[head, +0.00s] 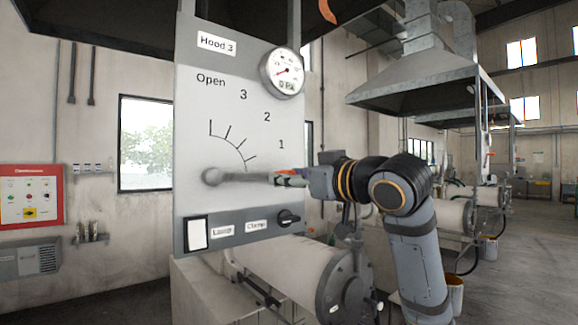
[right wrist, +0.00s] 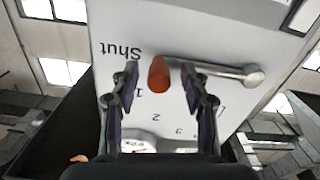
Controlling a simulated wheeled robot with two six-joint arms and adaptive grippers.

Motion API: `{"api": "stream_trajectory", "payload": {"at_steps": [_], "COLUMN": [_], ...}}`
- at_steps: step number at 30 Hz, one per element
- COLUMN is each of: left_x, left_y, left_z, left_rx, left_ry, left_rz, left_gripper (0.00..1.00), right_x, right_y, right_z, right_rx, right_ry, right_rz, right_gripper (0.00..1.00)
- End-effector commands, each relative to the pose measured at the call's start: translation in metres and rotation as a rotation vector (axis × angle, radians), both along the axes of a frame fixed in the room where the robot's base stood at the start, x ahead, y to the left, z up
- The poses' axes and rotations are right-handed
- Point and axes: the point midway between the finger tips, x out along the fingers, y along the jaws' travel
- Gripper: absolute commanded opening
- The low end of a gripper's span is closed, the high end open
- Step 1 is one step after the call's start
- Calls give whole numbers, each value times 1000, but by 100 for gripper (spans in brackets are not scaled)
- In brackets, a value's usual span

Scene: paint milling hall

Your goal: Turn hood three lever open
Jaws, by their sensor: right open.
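The hood three panel (head: 222,95) is a pale grey plate reading "Hood 3", with a scale from "Open" through 3, 2 and 1. Its grey lever (head: 240,177) lies about level, running right from its round pivot. In the right wrist view the lever (right wrist: 210,70) ends in an orange grip (right wrist: 158,74) near the word "Shut". My right gripper (head: 287,179) is at the lever's right end. In the wrist view its fingers (right wrist: 160,80) are open, one on each side of the orange grip; I cannot tell whether they touch it. My left gripper is out of view.
A round gauge (head: 282,73) sticks out at the panel's upper right. A black knob (head: 288,218) and a lamp (head: 197,234) sit on the strip below the lever. A large pale drum (head: 300,275) lies under the panel. A red control box (head: 31,196) hangs at far left.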

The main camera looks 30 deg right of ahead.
Motion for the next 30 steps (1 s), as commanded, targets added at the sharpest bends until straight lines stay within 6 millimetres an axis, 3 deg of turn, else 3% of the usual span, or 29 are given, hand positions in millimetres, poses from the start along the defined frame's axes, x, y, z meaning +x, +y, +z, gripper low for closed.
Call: {"api": "stream_trajectory", "payload": {"at_steps": [10,21,30], "left_x": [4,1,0], "left_y": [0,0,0], "left_z": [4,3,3], "left_rx": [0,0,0], "left_ry": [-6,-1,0], "left_rz": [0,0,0], "left_gripper": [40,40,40], "right_x": [7,7,7], "right_y": [1,1,0], "right_z": [-1,-1,-1], "right_rx": [-1,0,-1], "right_ry": [0,0,1], "right_rz": [0,0,0], "right_gripper": [46,0,0]}}
